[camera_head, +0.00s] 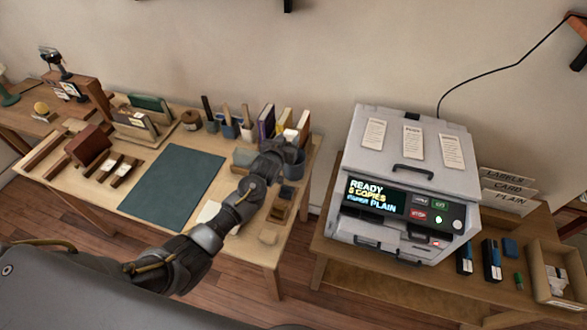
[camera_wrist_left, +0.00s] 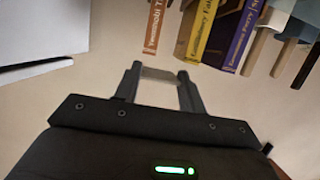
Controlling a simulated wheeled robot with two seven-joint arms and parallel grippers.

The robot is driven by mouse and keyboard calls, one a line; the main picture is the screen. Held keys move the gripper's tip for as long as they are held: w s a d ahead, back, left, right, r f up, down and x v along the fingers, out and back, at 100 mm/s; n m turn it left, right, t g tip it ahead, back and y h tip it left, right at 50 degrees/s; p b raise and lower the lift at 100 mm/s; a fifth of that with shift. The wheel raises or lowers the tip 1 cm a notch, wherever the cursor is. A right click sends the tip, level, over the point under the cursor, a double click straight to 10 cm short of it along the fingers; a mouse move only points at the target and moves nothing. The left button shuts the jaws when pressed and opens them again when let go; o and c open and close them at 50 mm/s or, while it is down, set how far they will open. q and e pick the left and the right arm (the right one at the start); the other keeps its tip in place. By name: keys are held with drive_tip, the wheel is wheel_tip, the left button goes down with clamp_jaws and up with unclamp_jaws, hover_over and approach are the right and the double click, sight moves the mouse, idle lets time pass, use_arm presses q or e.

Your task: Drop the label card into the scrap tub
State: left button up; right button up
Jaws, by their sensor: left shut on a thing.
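My left gripper (camera_head: 274,147) is above the back right part of the wooden table, near the upright books. In the left wrist view, its fingers (camera_wrist_left: 158,85) are shut on a thin pale card (camera_wrist_left: 160,75), which looks like the label card. The card is hidden in the head view. A blue-grey tub (camera_head: 294,167), which looks like the scrap tub, stands just right of and below the gripper, partly covered by it; its inside is hard to see. My right gripper is not in view.
Books (camera_head: 266,122) and tool pots (camera_head: 228,128) stand along the table's back. A green mat (camera_head: 173,187) lies clear on the wooden table (camera_head: 100,203). A white copier (camera_head: 406,150) stands on the right table, with an open box (camera_head: 537,264) holding pale pieces beyond it.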

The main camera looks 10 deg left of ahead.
use_arm(q)
wheel_tip(320, 180, down, 4)
drive_tip(key=shift+r+b, duration=0.2)
drive_tip(key=shift+b, duration=1)
drive_tip(key=o, duration=1)
drive_tip(key=shift+o, duration=0.5)
drive_tip(key=b+v, duration=0.1)
drive_tip(key=v, duration=0.9)
drive_tip(key=shift+s+r, duration=0.2)
drive_tip(key=shift+s, duration=0.2)
